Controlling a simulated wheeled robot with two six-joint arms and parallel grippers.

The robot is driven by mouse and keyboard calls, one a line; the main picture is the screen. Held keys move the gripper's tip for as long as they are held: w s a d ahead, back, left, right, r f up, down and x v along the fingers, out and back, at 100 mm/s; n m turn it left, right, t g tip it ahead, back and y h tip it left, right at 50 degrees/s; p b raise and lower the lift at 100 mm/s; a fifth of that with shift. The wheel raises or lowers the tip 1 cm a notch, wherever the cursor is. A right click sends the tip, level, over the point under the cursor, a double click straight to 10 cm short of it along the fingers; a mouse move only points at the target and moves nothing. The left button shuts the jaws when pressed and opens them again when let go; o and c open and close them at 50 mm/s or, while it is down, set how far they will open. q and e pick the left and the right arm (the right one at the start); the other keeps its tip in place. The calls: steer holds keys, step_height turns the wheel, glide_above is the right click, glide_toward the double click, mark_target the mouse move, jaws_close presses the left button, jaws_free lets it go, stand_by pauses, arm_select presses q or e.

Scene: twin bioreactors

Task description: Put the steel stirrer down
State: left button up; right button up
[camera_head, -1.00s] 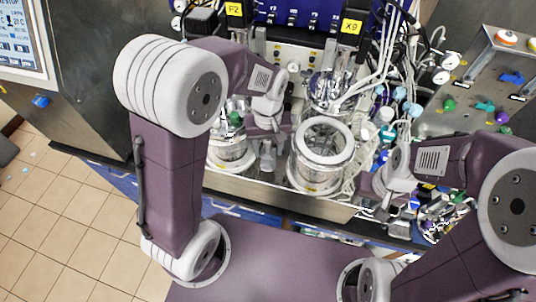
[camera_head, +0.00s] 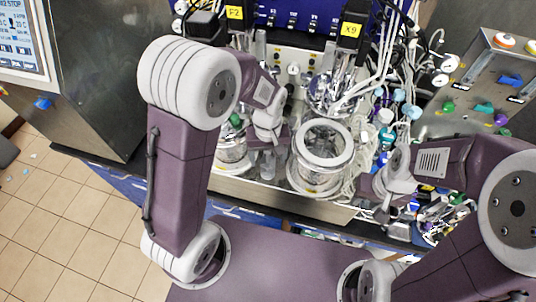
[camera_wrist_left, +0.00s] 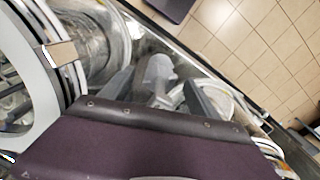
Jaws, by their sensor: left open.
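The grey steel stirrer (camera_wrist_left: 158,76) shows in the left wrist view between the fingers of my left gripper (camera_wrist_left: 160,84). The fingers are spread, one on each side of it, and a gap shows on both sides. In the head view the stirrer (camera_head: 267,165) is a small grey shape on the bench front, between two glass vessels. My left gripper (camera_head: 267,146) is just above it there, its fingertips mostly hidden by the wrist. My right gripper (camera_head: 386,210) hangs at the bench's front edge on the right; its finger opening is unclear.
A large glass vessel with a white ring (camera_head: 322,143) stands right of the stirrer, and a smaller vessel (camera_head: 232,150) stands left. Tubes and cables (camera_head: 372,75) crowd the back. Tiled floor (camera_head: 60,220) is free at left.

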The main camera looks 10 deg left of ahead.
arm_select(q)
step_height(320, 180, up, 12)
steer(key=shift+r+b, duration=0.15)
steer(key=shift+b, duration=0.3)
